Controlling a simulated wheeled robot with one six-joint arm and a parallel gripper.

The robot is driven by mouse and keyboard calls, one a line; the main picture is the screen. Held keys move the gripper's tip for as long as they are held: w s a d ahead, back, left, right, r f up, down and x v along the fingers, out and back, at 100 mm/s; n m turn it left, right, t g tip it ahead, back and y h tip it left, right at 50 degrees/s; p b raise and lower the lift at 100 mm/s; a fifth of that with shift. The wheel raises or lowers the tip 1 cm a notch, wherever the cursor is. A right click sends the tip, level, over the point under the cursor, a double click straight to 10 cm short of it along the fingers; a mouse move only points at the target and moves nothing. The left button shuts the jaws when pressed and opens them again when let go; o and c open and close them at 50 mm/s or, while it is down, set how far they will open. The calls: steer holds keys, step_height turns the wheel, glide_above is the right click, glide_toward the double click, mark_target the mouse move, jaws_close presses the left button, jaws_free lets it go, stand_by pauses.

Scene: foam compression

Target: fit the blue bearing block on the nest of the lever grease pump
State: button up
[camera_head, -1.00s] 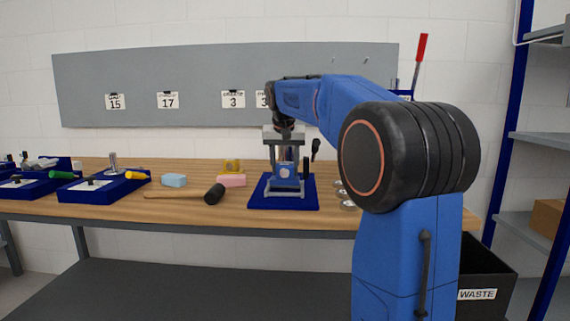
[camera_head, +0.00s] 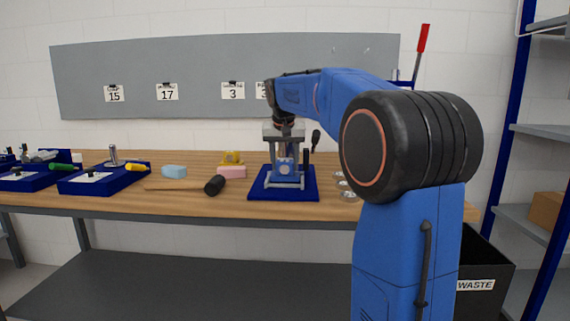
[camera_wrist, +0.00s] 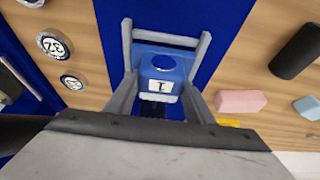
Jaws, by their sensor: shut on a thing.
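The blue bearing block (camera_wrist: 160,68) carries a white label reading 1 and a round darker-blue top feature. My gripper (camera_wrist: 158,105) is shut on it, with grey fingers on either side. In the head view the block (camera_head: 285,166) shows between the fingers of my gripper (camera_head: 285,160), low over a dark blue base plate (camera_head: 258,190). A grey frame (camera_head: 287,186) stands on that plate around the block's lower end; its far bar (camera_wrist: 165,38) shows beyond the block. I cannot tell whether the block touches the nest; its underside is hidden.
A black-headed mallet (camera_head: 214,186), a pink block (camera_head: 231,172), a light blue block (camera_head: 174,171) and a yellow part (camera_head: 232,158) lie left of the plate. Round numbered discs (camera_wrist: 55,45) lie on its other side. A black-knobbed lever (camera_head: 315,138) stands close by my gripper.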

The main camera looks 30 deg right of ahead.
steer(key=shift+f, duration=0.55)
steer(key=o, duration=1.6)
steer(key=v, duration=1.7)
steer(key=shift+r, duration=0.2)
steer(key=s+a+f+n+y, duration=0.1)
steer(key=s+a+f, duration=0.4)
steer(key=s+f, duration=0.6)
steer(key=s+a+f+n, duration=0.3)
steer(key=s+a+f, duration=0.1)
steer(key=s+f, duration=0.8)
steer(key=s+a+f+n+t+y, duration=0.1)
steer(key=s+a+f, duration=0.4)
steer(key=s+f, duration=0.6)
step_height(320, 180, down, 4)
steer(key=shift+s+a+r+n+y, duration=0.15)
steer(key=shift+a+n+y, duration=0.2)
steer(key=shift+n, duration=0.55)
